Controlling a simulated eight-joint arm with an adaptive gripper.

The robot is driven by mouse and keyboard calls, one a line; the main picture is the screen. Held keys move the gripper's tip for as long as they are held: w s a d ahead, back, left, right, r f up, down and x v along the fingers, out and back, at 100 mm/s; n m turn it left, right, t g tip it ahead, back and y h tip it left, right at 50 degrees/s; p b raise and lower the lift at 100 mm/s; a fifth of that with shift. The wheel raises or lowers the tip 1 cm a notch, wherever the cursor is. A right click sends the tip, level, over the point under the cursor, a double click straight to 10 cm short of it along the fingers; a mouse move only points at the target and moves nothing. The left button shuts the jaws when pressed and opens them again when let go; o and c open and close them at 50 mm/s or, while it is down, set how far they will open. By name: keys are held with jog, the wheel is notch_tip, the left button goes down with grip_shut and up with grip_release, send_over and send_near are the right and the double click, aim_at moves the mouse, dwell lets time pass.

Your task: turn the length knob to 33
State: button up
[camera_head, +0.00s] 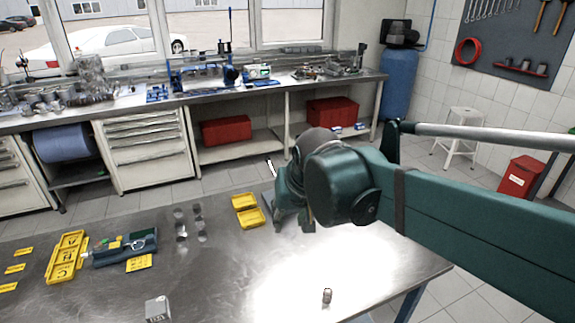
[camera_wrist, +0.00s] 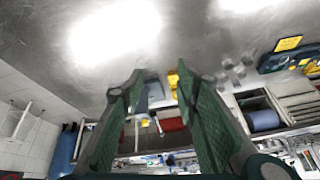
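A blue-grey device (camera_head: 125,247) with small green and orange parts lies on the metal table at the left, with a yellow label (camera_head: 139,263) in front of it. It also shows at the right edge of the wrist view (camera_wrist: 292,62). I cannot make out which part is the length knob, or any reading. My gripper (camera_head: 292,222) hangs over the table, well to the right of the device and partly hidden by my arm. In the wrist view my gripper (camera_wrist: 160,85) is open, with nothing between its fingers.
Yellow trays (camera_head: 246,201) lie left of my gripper, with several small round metal parts (camera_head: 181,232) beside them. A yellow lettered tray (camera_head: 66,257) is left of the device. A small grey block (camera_head: 158,309) and a metal cylinder (camera_head: 327,296) stand near the front. The table's middle is clear.

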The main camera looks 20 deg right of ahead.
jog(key=w+d+m+g+p, duration=0.1)
jog(key=w+d+p, duration=0.3)
jog(key=w, duration=0.6)
jog(key=w+d+r+m+g+p, duration=0.1)
jog(key=w+d+m+g+p, duration=0.1)
jog(key=w, duration=0.8)
jog(key=w+d+r+m+g+p, duration=0.1)
jog(key=w+d+m+g+p, duration=0.1)
jog(key=w+d+m+p, duration=0.3)
jog(key=shift+w+d+r+p, duration=0.1)
jog(key=shift+w+d+p, duration=0.1)
jog(key=shift+w+p, duration=0.9)
jog(key=shift+w+d+r+p, duration=0.15)
jog(key=shift+w+p, duration=0.35)
jog(key=shift+w, duration=1.1)
jog(key=shift+w+d+f+m, duration=0.3)
jog(key=shift+w+f+m, duration=0.1)
jog(key=shift+w+f, duration=0.1)
jog(key=shift+s, duration=0.1)
jog(key=shift+f+p, duration=0.35)
jog(key=shift+f, duration=3.55)
jog(key=c, duration=0.9)
